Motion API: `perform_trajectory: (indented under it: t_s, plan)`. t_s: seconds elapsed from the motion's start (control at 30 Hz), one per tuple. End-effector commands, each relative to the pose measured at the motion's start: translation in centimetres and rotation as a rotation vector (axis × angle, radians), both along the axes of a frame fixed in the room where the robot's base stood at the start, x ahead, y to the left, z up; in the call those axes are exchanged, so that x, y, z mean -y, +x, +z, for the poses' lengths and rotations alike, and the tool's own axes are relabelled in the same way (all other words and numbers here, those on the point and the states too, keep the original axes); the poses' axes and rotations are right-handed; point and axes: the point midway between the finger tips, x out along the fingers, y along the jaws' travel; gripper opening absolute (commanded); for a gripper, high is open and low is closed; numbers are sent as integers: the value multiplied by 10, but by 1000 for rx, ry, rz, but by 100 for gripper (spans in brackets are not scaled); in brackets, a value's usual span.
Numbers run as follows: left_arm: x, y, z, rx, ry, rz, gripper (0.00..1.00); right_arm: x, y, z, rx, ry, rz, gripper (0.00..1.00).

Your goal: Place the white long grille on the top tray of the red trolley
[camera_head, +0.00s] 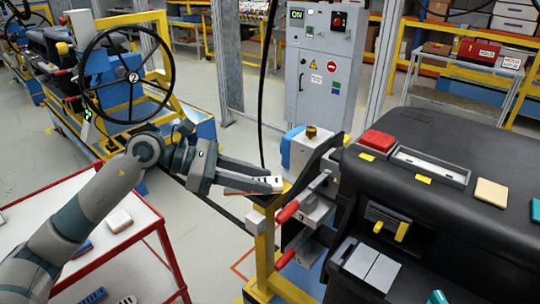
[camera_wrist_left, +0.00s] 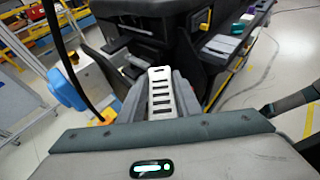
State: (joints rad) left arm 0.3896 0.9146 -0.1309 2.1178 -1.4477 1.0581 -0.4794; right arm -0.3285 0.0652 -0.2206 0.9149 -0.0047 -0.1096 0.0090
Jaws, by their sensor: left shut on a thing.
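The white long grille (camera_wrist_left: 161,95), slatted with dark slots, is pinched between the fingers of my left gripper (camera_wrist_left: 161,88) in the left wrist view. In the head view its white end (camera_head: 271,184) shows at the fingertips of my left gripper (camera_head: 262,181), which points right, close to the yellow stand beside the dashboard. The red trolley with its white top tray (camera_head: 141,221) stands at lower left, partly hidden behind my left arm. A white piece (camera_head: 119,220) and a blue piece (camera_head: 82,247) lie on that tray. My right gripper is not in view.
The black dashboard (camera_head: 470,150) fills the right, with red clamp handles (camera_head: 287,211) near my gripper. A steering wheel station (camera_head: 126,75) stands behind my arm. Grey floor (camera_head: 205,255) lies open between trolley and dashboard. Pieces sit on the trolley's lower shelf (camera_head: 93,296).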

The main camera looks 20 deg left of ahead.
Motion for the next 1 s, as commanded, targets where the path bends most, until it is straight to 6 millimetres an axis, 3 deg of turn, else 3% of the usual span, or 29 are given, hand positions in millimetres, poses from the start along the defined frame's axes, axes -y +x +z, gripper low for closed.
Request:
perform_trajectory:
  t_s: [0.1, 0.3, 0.53, 0.73, 1.0]
  plan:
    - [-11, -10, -26, -7, -2, 30, 8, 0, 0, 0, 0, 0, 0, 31]
    - [-28, -25, -59, -6, -2, 77, 8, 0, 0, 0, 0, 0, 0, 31]
    - [-33, -43, -91, -6, 3, 118, 8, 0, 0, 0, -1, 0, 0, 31]
    - [-11, -54, -109, -5, 6, 138, 8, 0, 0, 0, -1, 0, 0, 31]
    - [27, -55, -111, -3, 7, 145, 8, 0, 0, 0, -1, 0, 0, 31]
